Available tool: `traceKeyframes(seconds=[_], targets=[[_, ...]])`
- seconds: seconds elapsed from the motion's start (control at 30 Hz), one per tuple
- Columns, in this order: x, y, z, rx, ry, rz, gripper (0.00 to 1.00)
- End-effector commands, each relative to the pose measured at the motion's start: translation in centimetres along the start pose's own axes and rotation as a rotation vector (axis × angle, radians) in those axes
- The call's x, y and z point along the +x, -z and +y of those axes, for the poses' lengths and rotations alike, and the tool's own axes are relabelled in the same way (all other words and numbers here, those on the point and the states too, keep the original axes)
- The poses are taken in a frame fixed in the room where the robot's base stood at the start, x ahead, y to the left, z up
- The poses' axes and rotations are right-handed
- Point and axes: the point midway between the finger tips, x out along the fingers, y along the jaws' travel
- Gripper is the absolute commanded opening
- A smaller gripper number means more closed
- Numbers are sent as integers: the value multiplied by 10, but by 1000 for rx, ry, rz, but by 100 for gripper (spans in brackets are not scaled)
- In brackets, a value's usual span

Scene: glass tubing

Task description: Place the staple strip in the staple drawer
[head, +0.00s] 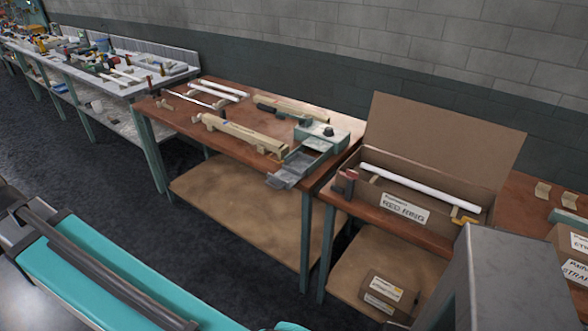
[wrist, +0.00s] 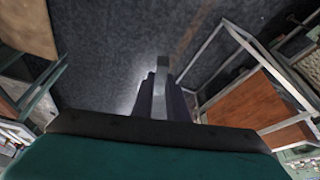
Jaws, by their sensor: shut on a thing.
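A teal stapler-like machine (head: 320,137) stands at the right end of the middle wooden table. A grey open drawer (head: 290,174) sticks out from its front, over the table's front edge. I see nothing lying in the drawer, but the view is small. In the wrist view my gripper (wrist: 161,97) is shut, its dark fingers on either side of a narrow light grey piece, which looks like the staple strip (wrist: 160,76). The strip points away from the wrist, above the dark floor. The head view does not clearly show my gripper or the strip.
An open cardboard box (head: 440,205) with a white tube stands to the right.

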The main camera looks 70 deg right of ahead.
Motion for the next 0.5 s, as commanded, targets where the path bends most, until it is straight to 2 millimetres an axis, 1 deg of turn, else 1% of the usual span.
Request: traceKeyframes(seconds=[0.17, 0.27, 0.37, 0.47, 0.5], targets=[[2, 2, 15, 32, -13, -2, 0], [5, 5, 32, 74, -29, -5, 0], [10, 8, 57, 136, -52, -10, 0], [15, 10, 88, 213, -82, -16, 0], [17, 11, 103, 247, -95, -17, 0]])
